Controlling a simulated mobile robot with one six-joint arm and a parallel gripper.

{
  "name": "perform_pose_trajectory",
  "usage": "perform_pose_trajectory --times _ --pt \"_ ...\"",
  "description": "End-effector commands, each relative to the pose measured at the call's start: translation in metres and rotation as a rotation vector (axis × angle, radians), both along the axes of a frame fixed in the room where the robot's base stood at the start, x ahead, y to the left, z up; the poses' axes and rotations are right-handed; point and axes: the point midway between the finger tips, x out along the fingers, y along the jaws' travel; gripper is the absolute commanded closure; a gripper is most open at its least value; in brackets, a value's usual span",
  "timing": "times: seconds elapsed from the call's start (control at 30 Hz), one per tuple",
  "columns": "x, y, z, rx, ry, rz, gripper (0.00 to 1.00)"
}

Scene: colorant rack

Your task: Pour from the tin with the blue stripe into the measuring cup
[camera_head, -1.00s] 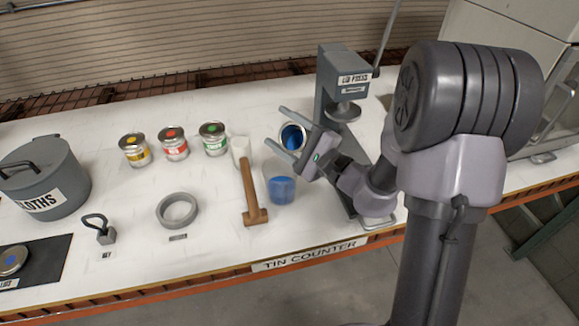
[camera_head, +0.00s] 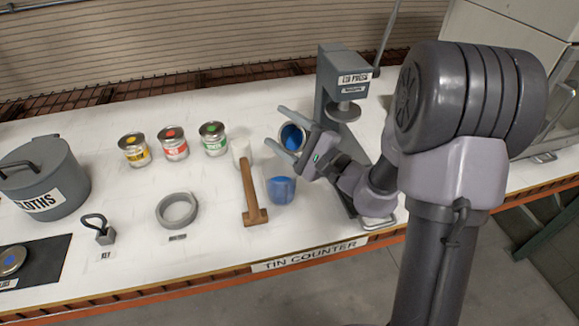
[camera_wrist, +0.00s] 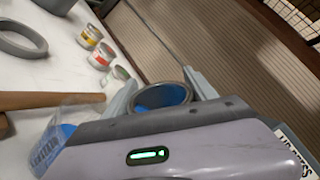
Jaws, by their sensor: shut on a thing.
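My gripper (camera_head: 283,130) is shut on an open tin (camera_head: 293,137), holding it tipped above the counter with its mouth toward the head camera. Blue paint shows inside. The tin's outer stripe is hidden. In the wrist view the tin (camera_wrist: 162,98) sits between the fingers, with blue inside its rim. The clear measuring cup (camera_head: 281,190) stands upright on the counter, just below and in front of the tin, with blue liquid in it. It also shows in the wrist view (camera_wrist: 58,135), partly cut off by my gripper. No falling stream is clearly visible.
A mallet (camera_head: 252,190) lies just left of the cup. Yellow, red and green tins (camera_head: 173,145) stand behind left. A grey ring (camera_head: 177,210), key (camera_head: 100,230), cloths pot (camera_head: 45,180) and blue-dotted lid (camera_head: 12,260) are further left. A lid press (camera_head: 340,85) stands behind my gripper.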

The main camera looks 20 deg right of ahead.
Motion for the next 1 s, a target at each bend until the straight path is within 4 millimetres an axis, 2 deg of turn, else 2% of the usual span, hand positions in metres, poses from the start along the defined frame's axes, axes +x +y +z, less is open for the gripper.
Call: perform_pose_trajectory --times 1.0 --pt "-0.0012 0.0015 -0.0047 -0.048 -0.037 0.000 0.88"
